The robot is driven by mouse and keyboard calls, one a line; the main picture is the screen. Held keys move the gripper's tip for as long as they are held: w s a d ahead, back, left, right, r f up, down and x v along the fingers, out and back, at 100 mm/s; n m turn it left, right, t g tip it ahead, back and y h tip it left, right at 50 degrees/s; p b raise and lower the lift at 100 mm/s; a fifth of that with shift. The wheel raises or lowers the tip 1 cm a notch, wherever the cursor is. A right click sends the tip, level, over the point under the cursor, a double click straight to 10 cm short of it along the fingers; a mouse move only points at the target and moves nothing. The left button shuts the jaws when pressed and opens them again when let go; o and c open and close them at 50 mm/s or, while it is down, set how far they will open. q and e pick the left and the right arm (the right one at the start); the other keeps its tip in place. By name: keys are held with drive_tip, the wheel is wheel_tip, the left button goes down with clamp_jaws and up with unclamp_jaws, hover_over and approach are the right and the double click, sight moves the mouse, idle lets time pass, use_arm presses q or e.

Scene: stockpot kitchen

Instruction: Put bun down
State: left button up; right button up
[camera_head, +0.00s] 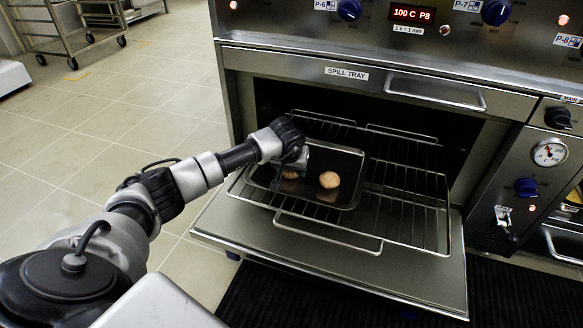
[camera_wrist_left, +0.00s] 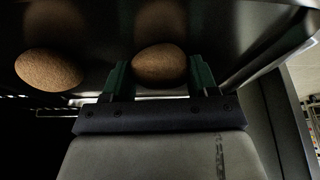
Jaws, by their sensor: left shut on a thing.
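My left gripper (camera_head: 297,166) reaches over the left part of a dark metal tray (camera_head: 345,160). In the left wrist view its two green fingers (camera_wrist_left: 160,78) are shut on a brown bun (camera_wrist_left: 159,63). The held bun shows partly in the head view (camera_head: 290,172), mostly covered by the gripper. It is low over the tray, and I cannot tell whether it touches. A second bun (camera_head: 329,180) sits on the tray to the right; it also shows in the left wrist view (camera_wrist_left: 48,68). My right gripper is not in view.
The tray rests on a wire rack (camera_head: 405,205) pulled out of an open oven, above its lowered door (camera_head: 300,250). The spill tray front and handle (camera_head: 435,92) are above. A wheeled rack (camera_head: 70,25) stands at the far left. The tray's right part is clear.

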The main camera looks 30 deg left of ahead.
use_arm(q)
drive_tip(key=shift+f, duration=0.15)
drive_tip(key=o, duration=0.9)
drive_tip(key=shift+s+f, duration=0.1)
